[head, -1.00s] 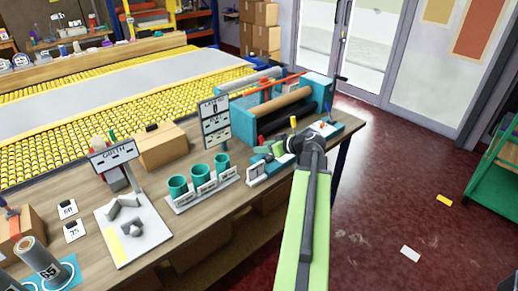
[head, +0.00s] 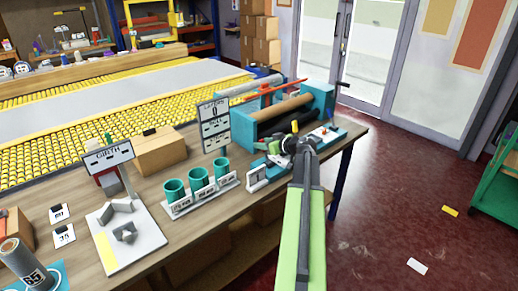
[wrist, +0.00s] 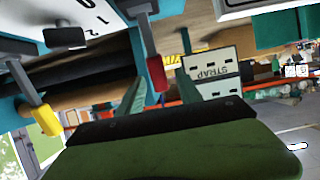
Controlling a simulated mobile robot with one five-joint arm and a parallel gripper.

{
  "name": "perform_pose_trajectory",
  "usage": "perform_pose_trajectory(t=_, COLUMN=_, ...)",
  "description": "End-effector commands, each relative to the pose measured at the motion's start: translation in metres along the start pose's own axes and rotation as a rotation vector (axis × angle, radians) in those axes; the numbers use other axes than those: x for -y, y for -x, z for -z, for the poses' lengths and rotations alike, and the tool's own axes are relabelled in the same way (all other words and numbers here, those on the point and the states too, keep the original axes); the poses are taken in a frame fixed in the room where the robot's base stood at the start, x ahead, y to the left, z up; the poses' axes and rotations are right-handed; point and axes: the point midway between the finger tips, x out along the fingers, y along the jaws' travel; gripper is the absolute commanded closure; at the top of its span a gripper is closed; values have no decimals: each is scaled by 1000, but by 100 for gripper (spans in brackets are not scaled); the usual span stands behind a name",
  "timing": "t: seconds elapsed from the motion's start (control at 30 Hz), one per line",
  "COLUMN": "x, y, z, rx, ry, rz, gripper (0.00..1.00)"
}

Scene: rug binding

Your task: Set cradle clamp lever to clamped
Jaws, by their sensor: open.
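The teal cradle (head: 318,97) holds a brown roll and a dark roll at the far right end of the bench. A yellow-tipped lever (head: 295,127) stands upright at its front; it also shows in the wrist view (wrist: 47,120) at the left. A red-tipped lever (wrist: 156,72) hangs near the middle of the wrist view. I cannot tell which lever is the clamp's. My gripper (head: 291,147) is just in front of the cradle, close to the yellow tip. In the wrist view its green fingers (wrist: 163,88) are apart and nothing shows held between them.
Three teal cups (head: 198,181) in a rack stand left of my gripper, with a sign (head: 215,125) behind. A girth board (head: 108,156) and a grey-white plate (head: 142,240) are farther left. A green cart (head: 497,190) stands at the right. The red floor between is mostly clear.

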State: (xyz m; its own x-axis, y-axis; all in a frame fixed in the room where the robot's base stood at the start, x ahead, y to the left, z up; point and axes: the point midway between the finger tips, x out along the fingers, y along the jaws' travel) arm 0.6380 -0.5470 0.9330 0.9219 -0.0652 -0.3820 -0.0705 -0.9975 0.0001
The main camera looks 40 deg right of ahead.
Motion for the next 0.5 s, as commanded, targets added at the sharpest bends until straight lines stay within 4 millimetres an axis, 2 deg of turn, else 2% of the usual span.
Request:
perform_pose_trajectory(t=0.03, x=-1, y=-14, z=-3, rx=0, ry=1, rz=2, gripper=58)
perform_pose_trajectory(t=0.2, x=-1, y=-34, z=-1, rx=1, ry=0, rz=1, gripper=58)
perform_pose_trajectory(t=0.5, x=0, y=-37, z=0, rx=1, ry=0, rz=-1, gripper=58)
